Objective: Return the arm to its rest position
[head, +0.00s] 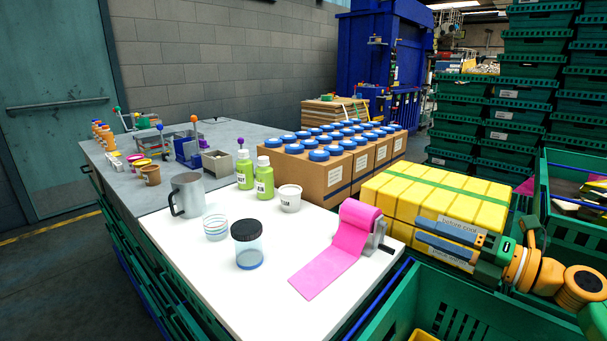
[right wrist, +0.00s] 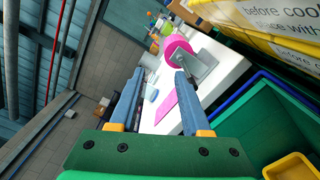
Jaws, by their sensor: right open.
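My right gripper (head: 417,234) reaches in from the right edge in the head view, in front of the yellow wrapped pack (head: 400,194). Its two blue-grey fingers point left toward the pink roll. In the right wrist view the gripper (right wrist: 160,74) is open, with nothing between the fingers. The pink roll (head: 357,222) on its grey holder also shows beyond the fingertips in the right wrist view (right wrist: 178,48). My left gripper and arm are not in view.
The white tabletop (head: 200,270) holds a dark-lidded jar (head: 248,246), a grey mug (head: 187,195), green bottles (head: 264,179) and a white tub (head: 290,198). Cartons with blue lids (head: 330,174) stand behind. A green crate (head: 470,310) lies below the gripper. Green crates are stacked at right.

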